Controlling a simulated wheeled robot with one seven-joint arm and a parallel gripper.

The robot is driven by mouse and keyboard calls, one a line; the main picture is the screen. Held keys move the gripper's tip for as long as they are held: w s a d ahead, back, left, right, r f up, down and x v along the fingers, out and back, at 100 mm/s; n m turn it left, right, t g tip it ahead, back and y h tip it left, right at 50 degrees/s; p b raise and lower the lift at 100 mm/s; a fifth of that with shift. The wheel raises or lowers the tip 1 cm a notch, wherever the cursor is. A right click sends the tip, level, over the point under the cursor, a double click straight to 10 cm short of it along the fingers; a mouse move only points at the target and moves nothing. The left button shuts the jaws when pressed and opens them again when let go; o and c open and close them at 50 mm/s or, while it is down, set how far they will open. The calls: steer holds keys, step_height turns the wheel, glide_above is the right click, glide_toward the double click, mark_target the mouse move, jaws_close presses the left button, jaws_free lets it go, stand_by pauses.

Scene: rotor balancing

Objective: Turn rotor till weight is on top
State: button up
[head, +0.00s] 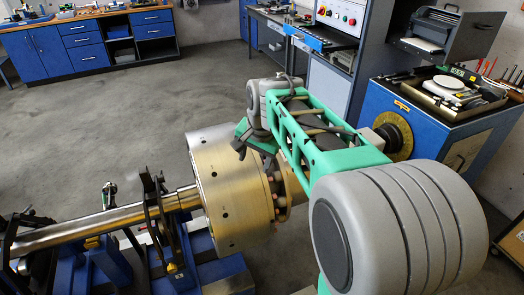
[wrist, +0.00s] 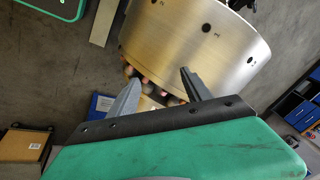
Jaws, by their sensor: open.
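The rotor is a brass drum (head: 232,195) with dark holes around its rim, on a steel shaft (head: 105,222). In the wrist view the drum (wrist: 195,40) fills the upper middle, with small marks beside its holes. My gripper (head: 243,148) is at the drum's upper right edge in the head view. In the wrist view my gripper (wrist: 158,88) is open, its two fingers apart at the drum's near edge. Several copper-coloured bolt heads (wrist: 150,88) show between the fingers. I cannot tell whether the fingers touch anything. I cannot make out which part is the weight.
Blue stands (head: 110,260) carry the shaft at lower left. A blue cabinet (head: 440,125) with a scale (head: 455,88) on top stands at the right. A control panel (head: 340,14) and blue workbenches (head: 85,45) are at the back. The grey floor between is clear.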

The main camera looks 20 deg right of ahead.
steer(key=w+d+f+m, duration=0.4)
steer(key=w+d+m, duration=0.5)
steer(key=w, duration=0.4)
steer(key=shift+n, duration=0.3)
steer(key=x, duration=0.5)
steer(key=d+x, duration=0.1)
steer(key=x, duration=0.1)
steer(key=shift+f, duration=0.25)
steer(key=shift+c, duration=0.5)
jaws_close()
